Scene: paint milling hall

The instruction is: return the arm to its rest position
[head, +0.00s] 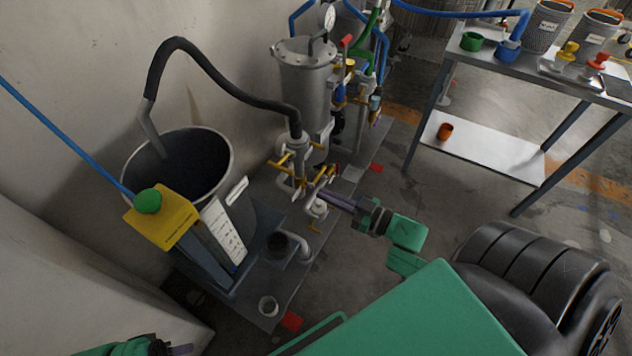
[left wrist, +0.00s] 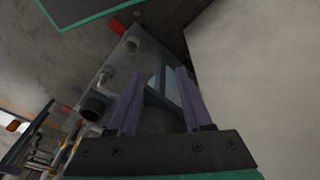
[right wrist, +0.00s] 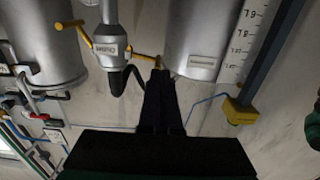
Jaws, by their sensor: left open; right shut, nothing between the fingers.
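My right gripper (head: 332,199) reaches from the right toward the pipework in the head view. Its purple-grey fingers lie close to the pump fittings and yellow-handled valves (head: 300,170); I cannot tell whether they touch. In the right wrist view its dark fingers (right wrist: 160,95) are together with nothing between them, below a grey valve body (right wrist: 109,45). My left gripper (head: 180,350) shows only in part at the bottom left edge of the head view. In the left wrist view its two purple fingers (left wrist: 157,95) stand apart and empty, with the floor plate beyond them.
A large open drum (head: 190,165) with a black hose and a yellow box with a green button (head: 148,201) stand at left. A steel tank (head: 305,75) stands behind the valves. A metal table (head: 540,75) is at back right. Open floor lies between.

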